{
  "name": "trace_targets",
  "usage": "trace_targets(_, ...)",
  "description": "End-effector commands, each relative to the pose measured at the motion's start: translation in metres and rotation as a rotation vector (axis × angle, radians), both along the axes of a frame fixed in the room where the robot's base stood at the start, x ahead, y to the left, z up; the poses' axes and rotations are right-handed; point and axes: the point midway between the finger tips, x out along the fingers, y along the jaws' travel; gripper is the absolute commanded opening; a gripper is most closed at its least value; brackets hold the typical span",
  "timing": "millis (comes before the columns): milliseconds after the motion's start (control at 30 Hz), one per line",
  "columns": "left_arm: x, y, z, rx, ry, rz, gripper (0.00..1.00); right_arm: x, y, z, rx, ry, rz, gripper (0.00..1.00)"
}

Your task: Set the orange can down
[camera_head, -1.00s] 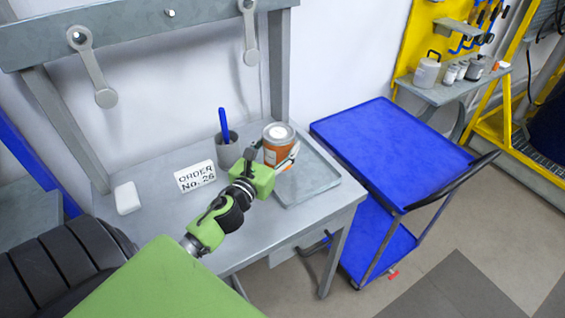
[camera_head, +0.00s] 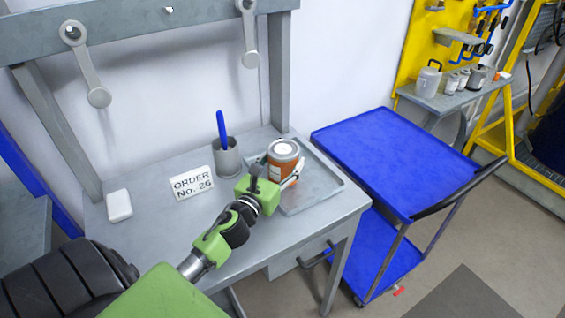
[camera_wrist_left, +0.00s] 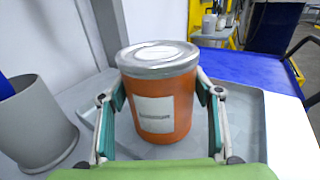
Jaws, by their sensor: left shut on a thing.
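The orange can (camera_head: 283,160) has a grey lid and a white label and is upright over the grey tray (camera_head: 325,188) on the workbench. It fills the middle of the left wrist view (camera_wrist_left: 165,105). My left gripper (camera_head: 283,176) is shut on the can, one finger on each side of it. In the wrist view the can's lower end appears at the tray floor; whether it touches I cannot tell. My right gripper is not in view.
A grey cup (camera_head: 228,158) with a blue pen stands just left of the tray. A blue cart (camera_head: 390,150) stands to the right. The bench front is clear.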

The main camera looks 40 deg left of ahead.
Motion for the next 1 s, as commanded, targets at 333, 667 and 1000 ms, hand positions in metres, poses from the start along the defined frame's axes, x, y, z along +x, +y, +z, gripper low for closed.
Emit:
trace_targets(333, 0.000, 0.000, -0.002, 0.001, 0.001, 0.000, 0.75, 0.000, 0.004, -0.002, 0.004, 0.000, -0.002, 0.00)
trace_targets(667, -0.009, -0.002, -0.002, 0.001, 0.002, 0.000, 0.75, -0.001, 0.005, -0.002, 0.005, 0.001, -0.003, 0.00)
trace_targets(1000, -0.069, -0.012, -0.004, -0.001, 0.004, 0.000, 0.75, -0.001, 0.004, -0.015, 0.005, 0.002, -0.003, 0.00)
